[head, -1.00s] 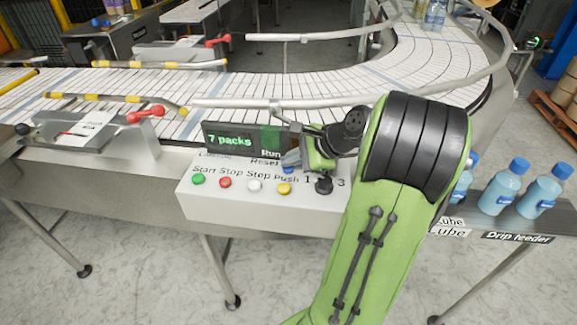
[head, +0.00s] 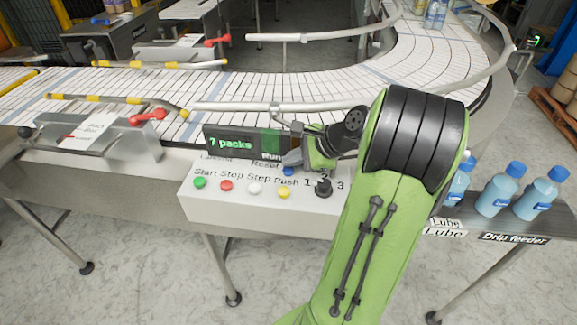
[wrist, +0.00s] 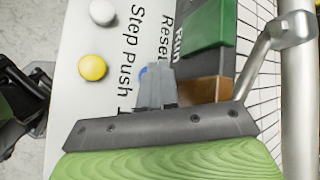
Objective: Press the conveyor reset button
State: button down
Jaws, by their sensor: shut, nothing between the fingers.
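The control box (head: 240,205) has a sloped white panel with printed labels. The blue button (head: 288,171) by the "Reset" label is partly hidden by my gripper (head: 291,160). In the wrist view, a sliver of the blue button (wrist: 143,71) shows at the tips of my gripper (wrist: 155,78), next to the word "Reset". The fingers are together and empty. I cannot tell whether the tips touch the button.
Green (head: 200,183), red (head: 226,186), white (head: 254,189) and yellow (head: 284,193) buttons line the panel's front, with a black selector knob (head: 323,188) to their right. A display (head: 230,142) reading "7 packs" stands behind. Bottles (head: 501,190) stand on the right.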

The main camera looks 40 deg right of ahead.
aim_at(292, 169)
jog(key=shift+r, duration=0.1)
notch_tip(292, 169, up, 5)
jog(key=p, duration=0.6)
jog(key=shift+r, duration=0.15)
dwell(0.3)
